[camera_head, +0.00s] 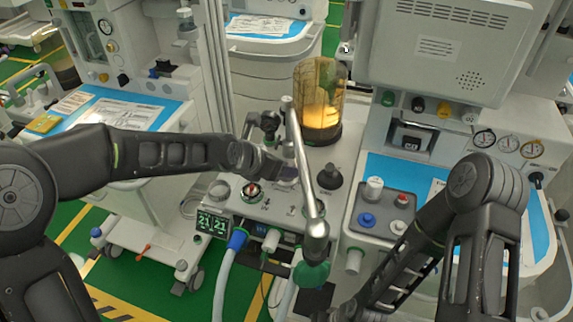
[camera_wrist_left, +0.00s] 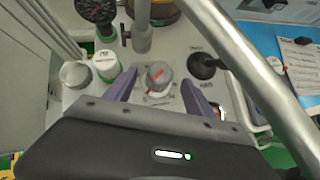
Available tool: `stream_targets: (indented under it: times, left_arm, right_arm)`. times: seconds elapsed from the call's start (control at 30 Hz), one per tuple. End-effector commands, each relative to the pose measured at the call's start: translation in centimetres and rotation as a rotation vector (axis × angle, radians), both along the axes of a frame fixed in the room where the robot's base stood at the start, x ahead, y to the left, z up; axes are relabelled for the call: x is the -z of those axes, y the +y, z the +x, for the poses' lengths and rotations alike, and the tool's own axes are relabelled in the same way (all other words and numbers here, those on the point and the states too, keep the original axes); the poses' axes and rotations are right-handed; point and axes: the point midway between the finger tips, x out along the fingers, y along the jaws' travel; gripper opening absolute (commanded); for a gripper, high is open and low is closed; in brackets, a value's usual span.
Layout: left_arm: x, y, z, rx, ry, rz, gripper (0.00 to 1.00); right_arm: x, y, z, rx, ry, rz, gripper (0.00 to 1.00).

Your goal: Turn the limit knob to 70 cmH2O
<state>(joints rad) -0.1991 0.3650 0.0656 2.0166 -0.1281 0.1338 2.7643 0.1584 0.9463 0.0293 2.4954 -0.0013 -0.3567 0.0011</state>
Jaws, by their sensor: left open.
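The limit knob (camera_wrist_left: 157,77) is grey with a red pointer line, on a pale panel with printed marks around it. In the left wrist view it shows between the two purple-grey fingers of my open left gripper (camera_wrist_left: 160,86); I cannot tell whether they touch it. The pointer's exact reading is too small to read. In the head view my left gripper (camera_head: 286,172) is above the machine's control block (camera_head: 275,208) and hides part of it. A dial with a red centre (camera_head: 252,190) shows left of it; I cannot tell whether this is the same knob.
A silver tube (camera_head: 306,170) with a green end slants across the block near the left gripper. A black knob (camera_head: 330,177) stands to its right, and an amber-filled canister (camera_head: 319,100) behind. My right arm is at lower right; its gripper is outside the view.

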Motion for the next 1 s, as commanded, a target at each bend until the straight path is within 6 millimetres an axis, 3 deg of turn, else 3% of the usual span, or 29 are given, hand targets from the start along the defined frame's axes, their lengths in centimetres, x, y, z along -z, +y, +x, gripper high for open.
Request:
stream_targets:
  times: [0.3,0.6,1.0]
  left_arm:
    - [2.9,-1.7,2.3,0.0,0.001,0.001,0.63]
    - [3.0,-1.8,2.5,-0.001,-0.001,-0.001,0.63]
    - [3.0,-1.8,2.4,-0.001,0.0,-0.001,0.31]
  right_arm:
    - [-0.5,0.0,0.0,0.0,0.0,0.0,0.0]
    - [-0.5,0.0,0.0,0.0,0.0,0.0,0.0]
    - [-0.5,0.0,0.0,0.0,0.0,0.0,0.0]
